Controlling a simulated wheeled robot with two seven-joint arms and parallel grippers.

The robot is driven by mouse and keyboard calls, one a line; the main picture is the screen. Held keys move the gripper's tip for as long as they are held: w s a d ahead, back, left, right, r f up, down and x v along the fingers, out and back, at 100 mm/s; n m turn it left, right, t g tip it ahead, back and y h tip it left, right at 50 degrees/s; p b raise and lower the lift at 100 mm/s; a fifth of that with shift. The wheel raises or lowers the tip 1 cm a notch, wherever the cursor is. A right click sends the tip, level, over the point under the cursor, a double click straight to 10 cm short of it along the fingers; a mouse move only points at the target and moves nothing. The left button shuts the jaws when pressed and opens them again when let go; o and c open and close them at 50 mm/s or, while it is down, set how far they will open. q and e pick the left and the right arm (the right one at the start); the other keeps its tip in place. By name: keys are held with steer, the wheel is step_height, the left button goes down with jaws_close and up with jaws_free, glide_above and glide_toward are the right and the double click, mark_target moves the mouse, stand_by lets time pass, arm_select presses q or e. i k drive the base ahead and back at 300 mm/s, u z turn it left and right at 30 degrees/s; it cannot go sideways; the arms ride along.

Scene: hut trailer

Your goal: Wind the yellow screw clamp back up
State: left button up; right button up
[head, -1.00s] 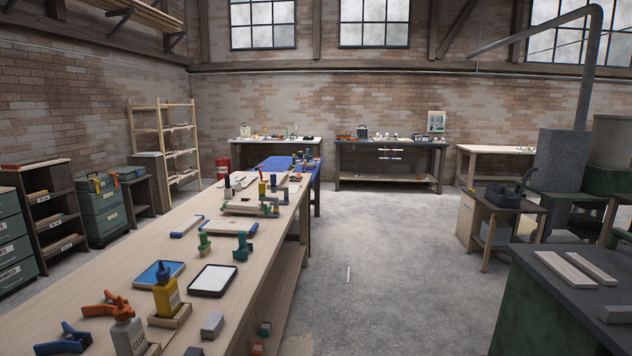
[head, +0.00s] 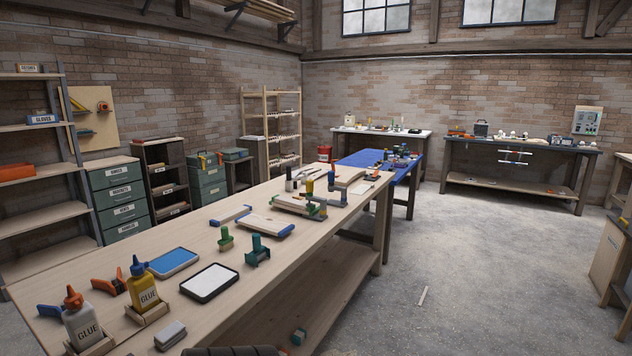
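A small yellow upright piece (head: 310,187) stands among the stacked boards toward the far end of the long workbench (head: 215,262). It looks like the yellow screw clamp, but it is too small to be sure or to tell how far its screw is wound. A green clamp (head: 226,239) and a teal clamp (head: 258,249) stand nearer on the bench. Neither of my grippers is in view.
Glue bottles (head: 82,320), a blue-lined tray (head: 173,262), a white-lined tray (head: 210,282) and a grey block (head: 170,335) occupy the bench's near end. A blue-covered table (head: 404,172) adjoins the far end. The concrete floor (head: 460,270) right of the bench is mostly open.

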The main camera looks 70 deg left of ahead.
mark_target(321, 216)
steer(key=u, duration=0.55)
steer(key=i, duration=0.9)
steer(key=u, duration=1.35)
steer(key=i, duration=0.45)
steer(key=u, duration=0.4)
